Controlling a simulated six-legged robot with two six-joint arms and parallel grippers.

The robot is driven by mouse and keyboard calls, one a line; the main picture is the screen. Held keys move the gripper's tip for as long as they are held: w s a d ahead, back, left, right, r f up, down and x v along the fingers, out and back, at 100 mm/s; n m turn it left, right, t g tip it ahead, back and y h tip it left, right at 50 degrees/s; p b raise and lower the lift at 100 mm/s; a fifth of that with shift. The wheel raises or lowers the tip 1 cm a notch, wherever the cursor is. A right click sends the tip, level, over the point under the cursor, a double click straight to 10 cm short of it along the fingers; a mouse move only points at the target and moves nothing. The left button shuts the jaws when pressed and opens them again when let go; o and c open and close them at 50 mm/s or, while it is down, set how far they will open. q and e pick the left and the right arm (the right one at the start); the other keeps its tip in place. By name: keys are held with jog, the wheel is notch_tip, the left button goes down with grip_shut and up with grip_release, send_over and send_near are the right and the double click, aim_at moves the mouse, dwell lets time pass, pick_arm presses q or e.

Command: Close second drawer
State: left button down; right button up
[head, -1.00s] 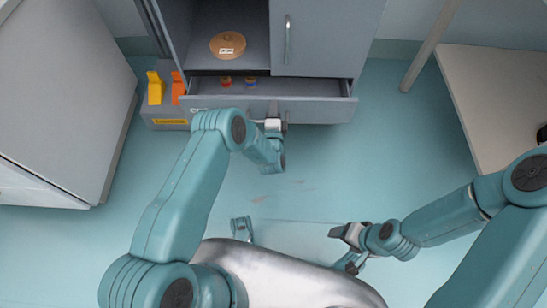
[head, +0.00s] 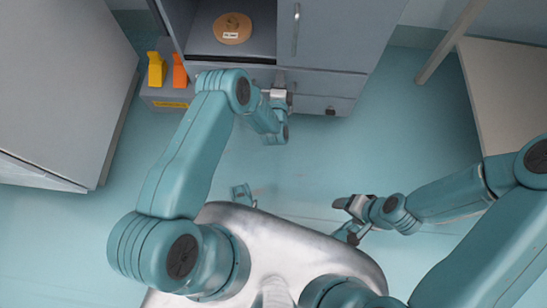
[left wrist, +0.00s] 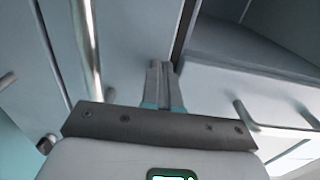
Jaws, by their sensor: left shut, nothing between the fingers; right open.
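The grey cabinet has a drawer (head: 325,84) below its door and open compartment. In the head view the drawer looks flush with the cabinet; its inside is hidden. My left gripper (head: 283,96) is at the drawer front, its fingers shut and empty. In the left wrist view the shut fingers (left wrist: 160,68) point at grey cabinet fronts; I cannot tell whether they touch. My right gripper (head: 341,219) is open and empty, low over the floor and away from the cabinet.
A round tan object (head: 233,28) with a label sits in the open compartment. A grey box (head: 166,95) with yellow and orange items stands left of the cabinet. A pale table (head: 505,90) is at right, a large grey unit (head: 60,80) at left. Floor between is clear.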

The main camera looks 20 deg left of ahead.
pick_arm(q)
jog(key=shift+w+a+r, duration=0.25)
jog(key=shift+w+r, duration=0.15)
pick_arm(e)
jog(key=shift+w, duration=0.4)
pick_arm(q)
jog(key=shift+s, duration=0.1)
pick_arm(e)
jog(key=shift+a, duration=0.1)
pick_arm(q)
jog(key=p+v, duration=1.4)
jog(key=v, duration=0.3)
jog(key=shift+f, duration=0.25)
pick_arm(e)
notch_tip(320, 180, up, 13)
jog(key=s+a, duration=0.1)
jog(key=shift+s+r+n+g, duration=0.15)
jog(key=shift+r+n+g, duration=0.05)
jog(key=shift+n+g, duration=0.1)
pick_arm(q)
jog(key=shift+d, duration=0.1)
pick_arm(e)
jog(key=shift+a, duration=0.1)
